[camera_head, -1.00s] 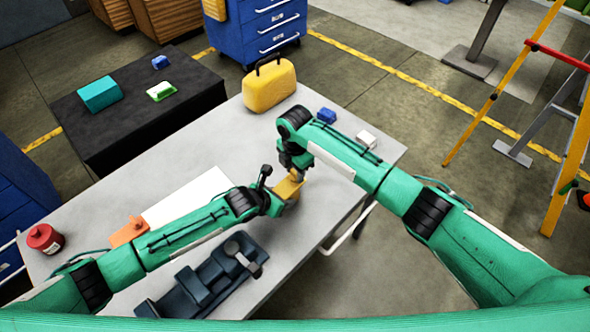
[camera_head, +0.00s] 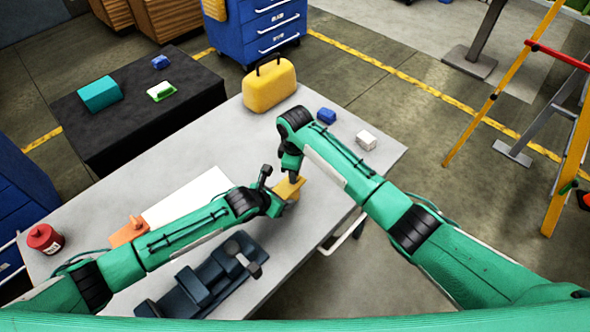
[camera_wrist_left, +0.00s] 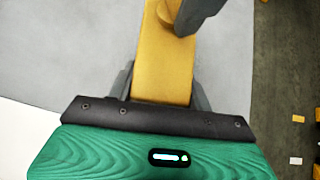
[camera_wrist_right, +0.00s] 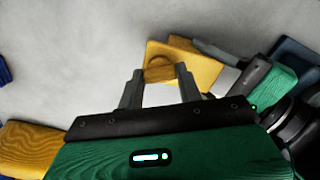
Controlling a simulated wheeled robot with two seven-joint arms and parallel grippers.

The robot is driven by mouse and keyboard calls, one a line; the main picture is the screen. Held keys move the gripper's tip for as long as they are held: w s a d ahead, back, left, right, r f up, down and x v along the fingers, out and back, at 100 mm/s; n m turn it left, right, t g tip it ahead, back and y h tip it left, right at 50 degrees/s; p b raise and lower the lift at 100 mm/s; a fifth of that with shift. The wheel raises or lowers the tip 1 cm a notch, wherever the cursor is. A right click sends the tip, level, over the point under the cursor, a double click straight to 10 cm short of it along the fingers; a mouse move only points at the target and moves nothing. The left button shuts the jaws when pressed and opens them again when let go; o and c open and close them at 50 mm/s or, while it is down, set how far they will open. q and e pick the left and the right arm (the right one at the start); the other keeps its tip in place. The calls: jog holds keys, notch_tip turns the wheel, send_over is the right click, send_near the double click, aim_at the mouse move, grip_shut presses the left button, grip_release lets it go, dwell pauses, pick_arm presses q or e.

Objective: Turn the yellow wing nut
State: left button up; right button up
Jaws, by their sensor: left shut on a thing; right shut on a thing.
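A yellow plate-like part (camera_head: 287,188) is held above the table in the head view. My left gripper (camera_head: 277,203) is shut on its near end; the left wrist view shows the plate (camera_wrist_left: 163,75) between the fingers. The yellow wing nut (camera_wrist_right: 161,70) shows in the right wrist view as a small darker yellow piece with a round hub, against the plate's face. My right gripper (camera_wrist_right: 160,82) is shut on it, a finger at each side. In the head view my right gripper (camera_head: 290,176) comes down on the plate and hides the nut.
A dark blue fixture (camera_head: 195,284) and an orange bracket (camera_head: 127,232) stand on the table near the left arm.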

jog(key=m, duration=0.5)
dwell(0.6)
jog(key=o, duration=1)
notch_tip(320, 180, up, 12)
pick_arm(q)
jog(key=shift+f, duration=0.2)
pick_arm(e)
jog(key=shift+f, duration=0.1)
dwell(0.3)
pick_arm(q)
jog(key=o, duration=1.4)
